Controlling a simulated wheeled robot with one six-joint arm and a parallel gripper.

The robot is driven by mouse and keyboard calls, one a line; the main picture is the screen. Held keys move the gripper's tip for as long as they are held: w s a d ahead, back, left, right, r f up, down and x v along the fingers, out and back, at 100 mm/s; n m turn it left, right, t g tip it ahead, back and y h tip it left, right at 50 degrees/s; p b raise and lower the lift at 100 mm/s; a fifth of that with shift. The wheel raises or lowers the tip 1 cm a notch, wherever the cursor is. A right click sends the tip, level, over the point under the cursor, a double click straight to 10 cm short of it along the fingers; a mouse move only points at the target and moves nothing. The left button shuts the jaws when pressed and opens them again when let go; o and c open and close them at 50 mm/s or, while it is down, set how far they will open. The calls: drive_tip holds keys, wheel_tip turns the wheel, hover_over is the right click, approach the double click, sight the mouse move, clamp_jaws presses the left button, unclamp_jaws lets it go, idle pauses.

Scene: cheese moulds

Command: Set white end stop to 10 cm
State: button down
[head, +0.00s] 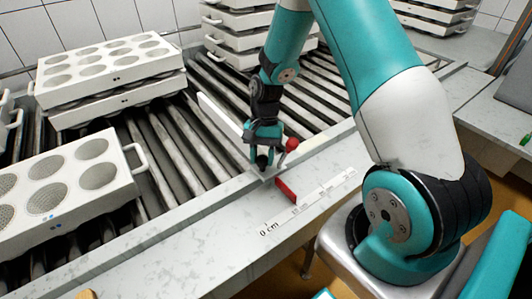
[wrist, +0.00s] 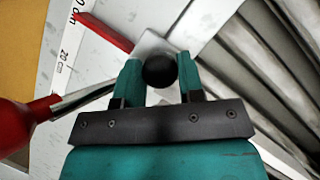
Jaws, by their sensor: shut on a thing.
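The white end stop (head: 220,116) is a long white bar lying across the rollers in the head view. My gripper (head: 263,165) is at its near end, over the conveyor's edge rail. In the wrist view my gripper (wrist: 160,80) is shut on a round black knob (wrist: 159,70), one teal finger on each side. A red pointer (head: 286,191) reaches from there to the white scale (head: 335,184); its tip lies close to a small blurred label, past the 0 cm end.
A lever with a red ball (head: 292,145) stands right beside my gripper; its rod shows in the wrist view (wrist: 85,98). White cheese moulds (head: 70,185) sit on the rollers at left, with more stacked behind. The rollers between the moulds and the end stop are bare.

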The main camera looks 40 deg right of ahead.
drive_tip(key=shift+w+d+r, duration=0.1)
drive_tip(key=shift+w, duration=0.1)
drive_tip(key=c, duration=1)
unclamp_jaws()
drive_tip(key=shift+c, duration=0.2)
drive_tip(key=shift+s, duration=0.1)
drive_tip(key=shift+r, duration=0.1)
drive_tip(key=v, duration=1.7)
drive_tip(key=shift+s, duration=0.15)
drive_tip(key=shift+r, duration=0.15)
